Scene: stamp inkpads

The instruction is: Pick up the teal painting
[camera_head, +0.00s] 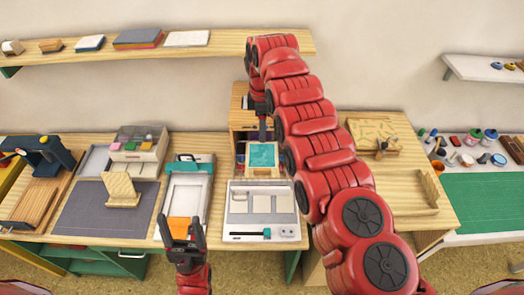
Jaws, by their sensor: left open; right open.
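The teal painting (262,154) is a small teal square in the middle of the bench, in a wooden holder (262,172). My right gripper (263,138) points down just above and behind the painting's far edge. It is open, though its fingers look narrow and dark here, and I cannot tell whether they touch the painting. My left gripper (181,222) is open at the front of the bench, well to the left of the painting. An orange piece (180,229) shows between its fingers, on a white tray (185,196).
A white tray with grey pieces (262,203) lies in front of the painting. A wooden cabinet (240,118) stands behind it. My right arm covers much of the middle right. A wooden stand (121,190) sits on a dark mat (85,215) at left.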

